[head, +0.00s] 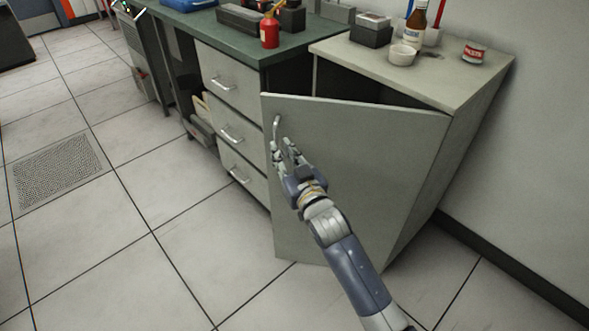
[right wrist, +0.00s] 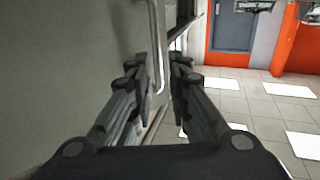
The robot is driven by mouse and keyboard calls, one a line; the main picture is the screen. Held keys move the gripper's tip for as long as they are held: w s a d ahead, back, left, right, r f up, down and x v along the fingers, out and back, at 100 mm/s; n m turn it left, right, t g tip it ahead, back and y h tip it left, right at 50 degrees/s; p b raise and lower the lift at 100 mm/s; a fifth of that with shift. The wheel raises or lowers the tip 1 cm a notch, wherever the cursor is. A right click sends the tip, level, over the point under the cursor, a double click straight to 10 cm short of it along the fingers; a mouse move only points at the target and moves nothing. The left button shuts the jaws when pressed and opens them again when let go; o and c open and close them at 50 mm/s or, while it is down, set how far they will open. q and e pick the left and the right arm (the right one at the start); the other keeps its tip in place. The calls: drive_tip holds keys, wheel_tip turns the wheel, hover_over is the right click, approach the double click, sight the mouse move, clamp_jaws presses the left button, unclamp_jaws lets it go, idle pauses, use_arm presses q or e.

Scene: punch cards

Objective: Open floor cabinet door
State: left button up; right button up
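The floor cabinet (head: 478,92) stands against the wall at the right. Its grey door (head: 365,165) is partly open, with a dark gap along its top edge. The curved metal door handle (head: 277,128) is near the door's upper left edge. My right gripper (head: 282,150) is at the handle's lower end, in front of the door. In the right wrist view its fingers (right wrist: 157,72) stand apart, with the handle (right wrist: 155,35) between them; contact cannot be told. The door (right wrist: 60,70) fills the left of that view. My left gripper is not in view.
A green-topped drawer unit (head: 232,80) stands left of the cabinet. A brown bottle (head: 414,30), a white bowl (head: 402,55) and a can (head: 474,51) stand on the cabinet top. The tiled floor (head: 190,235) at front left is clear.

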drive_tip(key=v, duration=0.7)
drive_tip(key=shift+s+d, duration=0.1)
drive_tip(key=shift+c, duration=0.4)
